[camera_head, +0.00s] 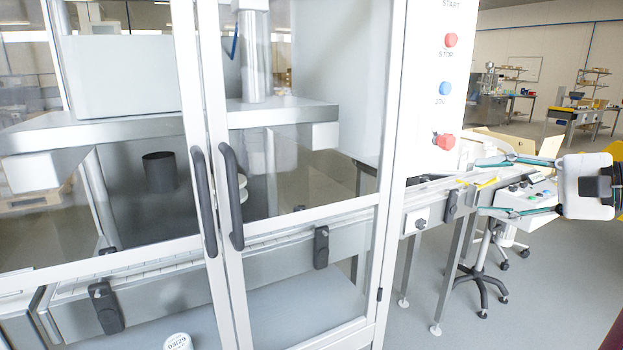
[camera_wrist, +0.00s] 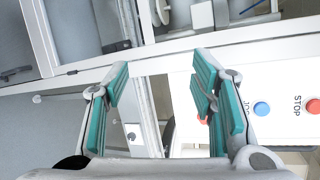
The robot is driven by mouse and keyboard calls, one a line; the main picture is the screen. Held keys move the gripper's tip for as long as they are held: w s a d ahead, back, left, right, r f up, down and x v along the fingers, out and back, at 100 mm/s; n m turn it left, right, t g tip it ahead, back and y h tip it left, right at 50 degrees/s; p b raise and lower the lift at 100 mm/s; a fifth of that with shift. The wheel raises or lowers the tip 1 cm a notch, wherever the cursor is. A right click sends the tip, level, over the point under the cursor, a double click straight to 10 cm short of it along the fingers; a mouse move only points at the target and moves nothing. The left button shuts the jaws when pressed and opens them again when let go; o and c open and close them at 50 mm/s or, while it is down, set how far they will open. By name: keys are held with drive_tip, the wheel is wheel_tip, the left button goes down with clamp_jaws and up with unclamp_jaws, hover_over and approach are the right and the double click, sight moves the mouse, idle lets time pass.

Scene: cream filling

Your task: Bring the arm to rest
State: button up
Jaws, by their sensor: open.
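My gripper (camera_head: 480,187) is at the right side of the head view, its two teal-padded fingers spread apart and pointing left toward the machine's control post. In the wrist view my gripper (camera_wrist: 160,85) also shows open, with nothing between the fingers. Behind the fingers in the head view lie the end of a conveyor (camera_head: 432,200) and a small panel with knobs. I cannot tell how far the fingertips are from them.
A glazed machine cabinet with two black door handles (camera_head: 231,195) fills the left and middle. Its white control post (camera_head: 425,90) carries red and blue buttons. A wheeled stool base (camera_head: 482,270) stands below my gripper. A white lidded cup (camera_head: 178,342) is at the bottom edge.

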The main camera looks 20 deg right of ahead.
drive_tip(key=a+f+n+g+y+p, duration=0.2)
drive_tip(key=a+n+g, duration=0.45)
drive_tip(key=a, duration=1.15)
drive_tip(key=s+a+f+n+g+h+p, duration=0.2)
drive_tip(key=s+a+f+n+h+p, duration=0.1)
drive_tip(key=s+a+n+h, duration=0.4)
drive_tip(key=s+n+h, duration=0.1)
drive_tip(key=s+n, duration=0.2)
drive_tip(key=shift+a+f+g+p, duration=0.25)
drive_tip(key=shift+f+g+p, duration=0.1)
drive_tip(key=shift+f+p, duration=0.05)
